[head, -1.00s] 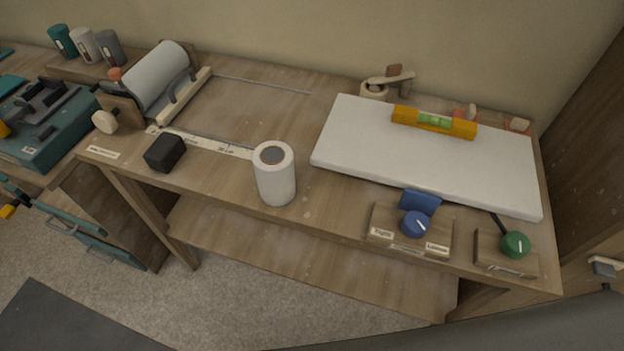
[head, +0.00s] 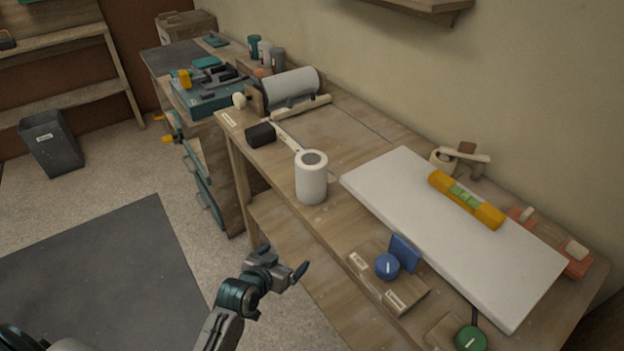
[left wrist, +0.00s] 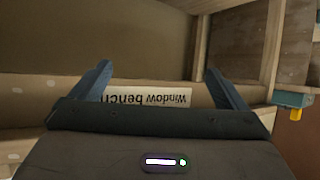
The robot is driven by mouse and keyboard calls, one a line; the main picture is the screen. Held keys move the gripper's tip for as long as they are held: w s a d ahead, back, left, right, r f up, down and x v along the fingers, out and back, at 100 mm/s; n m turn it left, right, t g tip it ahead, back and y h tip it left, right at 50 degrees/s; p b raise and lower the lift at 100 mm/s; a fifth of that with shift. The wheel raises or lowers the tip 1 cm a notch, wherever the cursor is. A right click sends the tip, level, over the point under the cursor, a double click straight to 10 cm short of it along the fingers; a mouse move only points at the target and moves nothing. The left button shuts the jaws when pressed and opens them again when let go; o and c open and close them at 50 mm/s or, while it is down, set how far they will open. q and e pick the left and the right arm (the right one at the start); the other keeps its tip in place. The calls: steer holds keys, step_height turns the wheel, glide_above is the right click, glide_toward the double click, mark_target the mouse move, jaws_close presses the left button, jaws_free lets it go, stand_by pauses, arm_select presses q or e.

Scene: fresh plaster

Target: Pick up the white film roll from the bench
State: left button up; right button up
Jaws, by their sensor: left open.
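The white film roll (head: 311,178) stands upright near the front edge of the bench (head: 345,133) in the head view. Its top shows a dark core. My left gripper (head: 284,266) is in front of the bench, lower and nearer than the roll, apart from it and empty. In the left wrist view its two blue fingers (left wrist: 157,88) are spread apart, with a label reading "Window bench" (left wrist: 150,97) upside down beyond them. The film roll is not seen in the left wrist view. My right gripper is not in view.
A black block (head: 261,135) and a paper strip lie left of the roll. A white slab (head: 440,226) with an orange level (head: 466,199) lies to the right. A blue-knob block (head: 387,268) sits at the front edge. Open floor lies left.

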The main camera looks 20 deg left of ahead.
arm_select(q)
step_height(320, 180, up, 10)
steer(key=d+r+t, duration=0.1)
steer(key=t, duration=0.1)
steer(key=t+h, duration=0.1)
steer(key=t, duration=0.3)
glide_toward(311, 163)
steer(key=w, duration=0.1)
steer(key=w+f, duration=0.1)
steer(key=shift+w+d+m+p, duration=0.15)
steer(key=shift+w+m+p, duration=0.15)
steer(key=shift+p, duration=0.05)
steer(key=w, duration=0.3)
steer(key=shift+w+d+f+p, duration=0.1)
steer(key=shift+w+d+p, duration=0.05)
steer(key=shift+d+p, duration=0.15)
steer(key=w+p, duration=0.1)
steer(key=w, duration=0.4)
steer(key=shift+p, duration=0.35)
steer(key=shift+w+d+f, duration=0.1)
steer(key=shift+w+d, duration=0.05)
steer(key=shift+w, duration=0.2)
steer(key=c, duration=1.1)
steer(key=shift+c, duration=0.7)
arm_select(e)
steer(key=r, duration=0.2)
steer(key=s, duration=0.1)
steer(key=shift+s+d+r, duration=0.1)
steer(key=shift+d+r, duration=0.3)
